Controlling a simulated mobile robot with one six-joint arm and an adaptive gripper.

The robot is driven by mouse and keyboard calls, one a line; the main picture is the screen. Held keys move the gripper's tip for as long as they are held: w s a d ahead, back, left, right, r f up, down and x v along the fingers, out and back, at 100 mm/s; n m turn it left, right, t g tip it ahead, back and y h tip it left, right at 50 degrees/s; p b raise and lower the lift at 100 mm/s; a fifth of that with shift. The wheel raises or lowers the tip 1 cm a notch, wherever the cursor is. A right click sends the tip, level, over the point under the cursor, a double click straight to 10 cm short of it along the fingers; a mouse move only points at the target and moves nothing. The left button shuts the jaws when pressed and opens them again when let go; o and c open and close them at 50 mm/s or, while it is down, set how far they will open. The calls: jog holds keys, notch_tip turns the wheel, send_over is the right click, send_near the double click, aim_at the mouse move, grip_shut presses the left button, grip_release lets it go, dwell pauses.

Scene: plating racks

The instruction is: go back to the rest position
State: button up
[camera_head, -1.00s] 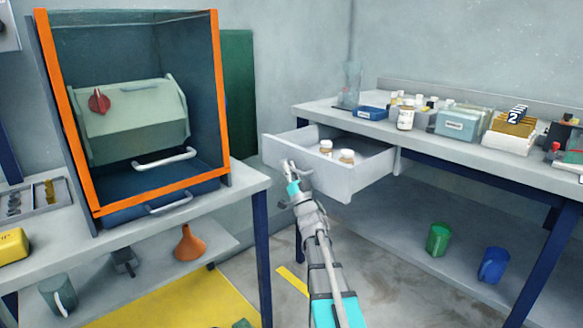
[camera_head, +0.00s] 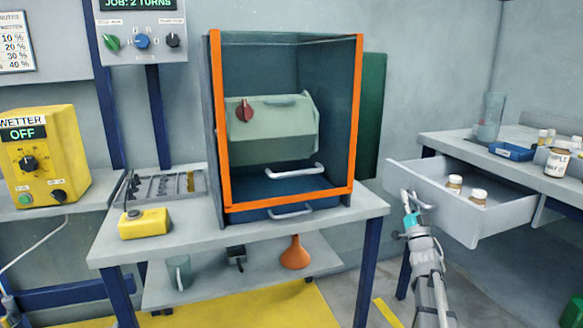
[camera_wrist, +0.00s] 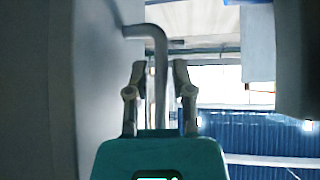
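My gripper (camera_head: 413,199) is at the front of the pulled-out grey drawer (camera_head: 470,218). In the wrist view my gripper (camera_wrist: 160,68) has its two fingers apart. The grey bar of the drawer's handle (camera_wrist: 159,60) shows between them, with a visible gap on the right side, so the fingers look open around it. Nothing else is between the fingers.
Left of my arm, a table (camera_head: 240,232) bears an orange-framed cabinet (camera_head: 358,120) and a yellow box (camera_head: 143,223). An orange funnel (camera_head: 295,254) sits on its lower shelf. The drawer's bench (camera_head: 450,144) is at right. Floor shows between them.

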jog(key=w+a+f+n+g+h, duration=0.1)
jog(key=w+f+n+g+h, duration=0.1)
jog(key=w+f+g+h, duration=0.4)
jog(key=s+a+f+m+g+p, duration=0.1)
jog(key=s+f+g, duration=0.35)
jog(key=f, duration=0.25)
jog(key=s+f+m+g+p, duration=0.1)
jog(key=s+f+g, duration=0.3)
jog(key=f+g, duration=0.15)
jog(key=s+a+f+n+g+y+p, duration=0.1)
jog(key=s+a+f+g+y+p, duration=0.15)
jog(key=s+a, duration=0.45)
jog(key=s+a+f+n+g+y+p, duration=0.1)
jog(key=s+a+g, duration=0.3)
jog(key=s+a, duration=0.35)
jog(key=s+a+f+n+g+y+p, duration=0.1)
jog(key=s+a+g+p, duration=0.1)
jog(key=s+a+g, duration=0.4)
notch_tip(320, 180, up, 37)
jog(key=s+t+p, duration=0.1)
jog(key=t+p, duration=0.1)
jog(key=p, duration=3.5)
jog(key=shift+s+a, duration=0.25)
jog(key=shift+a, duration=0.05)
